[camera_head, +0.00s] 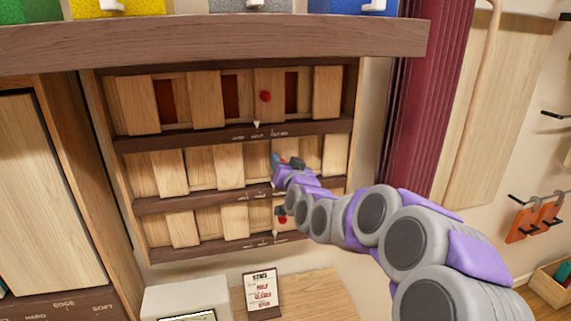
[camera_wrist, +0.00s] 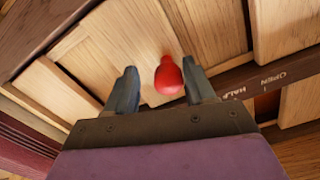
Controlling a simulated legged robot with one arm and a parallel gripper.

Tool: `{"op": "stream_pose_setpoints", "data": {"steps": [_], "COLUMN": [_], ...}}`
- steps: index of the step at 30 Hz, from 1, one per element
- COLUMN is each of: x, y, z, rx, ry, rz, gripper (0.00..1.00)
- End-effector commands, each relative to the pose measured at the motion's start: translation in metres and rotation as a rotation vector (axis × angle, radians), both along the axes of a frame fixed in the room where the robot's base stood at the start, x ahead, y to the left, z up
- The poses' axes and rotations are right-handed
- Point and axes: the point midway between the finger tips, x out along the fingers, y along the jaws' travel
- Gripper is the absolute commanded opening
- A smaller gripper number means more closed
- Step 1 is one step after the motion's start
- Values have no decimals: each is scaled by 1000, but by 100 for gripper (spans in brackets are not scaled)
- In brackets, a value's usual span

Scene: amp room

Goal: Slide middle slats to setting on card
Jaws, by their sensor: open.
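The middle row of wooden slats (camera_head: 230,168) sits in a dark wood frame, with pale wood showing between slats and no dark openings. Its red knob (camera_wrist: 169,76) lies between the fingers of my gripper (camera_wrist: 160,84), nearer the right finger. My gripper is open, and it also shows at the middle row in the head view (camera_head: 288,163). The card (camera_head: 262,291) stands below; red words on it seem to read half, closed, open from top to bottom. The wrist view shows the rail lettering "HALF" and "OPEN" (camera_wrist: 272,82).
The top row (camera_head: 206,98) has dark red openings, a red knob (camera_head: 265,96) and a white pointer (camera_head: 257,125) near the middle marking. The bottom row (camera_head: 236,222) has its own red knob (camera_head: 283,220). A dark shelf (camera_head: 210,40) overhangs above. A maroon curtain (camera_head: 410,110) hangs right.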

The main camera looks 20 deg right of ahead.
Motion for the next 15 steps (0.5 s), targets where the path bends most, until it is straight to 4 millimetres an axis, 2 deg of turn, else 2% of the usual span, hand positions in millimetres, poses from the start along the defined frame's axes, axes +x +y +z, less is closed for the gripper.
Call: {"op": "stream_pose_setpoints", "data": {"steps": [4,8,15], "x": [-3,-16,-56], "y": [1,1,4], "z": [0,0,-1], "rx": [-1,0,0], "ry": [0,0,4], "rz": [0,0,1], "gripper": [54,54,54]}}
